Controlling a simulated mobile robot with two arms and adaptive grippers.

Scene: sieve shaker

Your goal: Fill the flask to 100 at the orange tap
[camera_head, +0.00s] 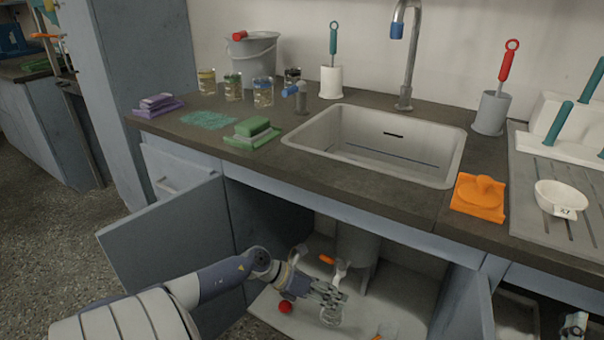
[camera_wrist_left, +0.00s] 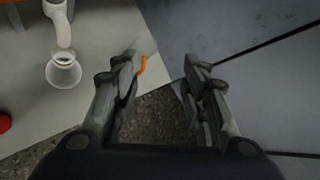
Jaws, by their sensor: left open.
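My left gripper (camera_head: 338,293) is open inside the open cabinet under the sink. A clear glass piece (camera_head: 331,315) shows just below its fingers in the head view; I cannot tell whether it is the flask. An orange handle-like part (camera_head: 327,259) and a pale spout-like part (camera_head: 341,268) show behind the gripper. In the left wrist view, my left gripper (camera_wrist_left: 163,68) has nothing clearly between its fingers. A pale flared piece (camera_wrist_left: 63,72) is to their left, apart from them. No level marks are readable.
A red ball (camera_head: 285,307) lies on the pale cabinet floor (camera_head: 300,325). The open cabinet door (camera_head: 165,240) stands at left. The sink (camera_head: 380,140) and worktop are above. A grey, partly cut-off shape (camera_head: 575,325) at lower right may be my right gripper.

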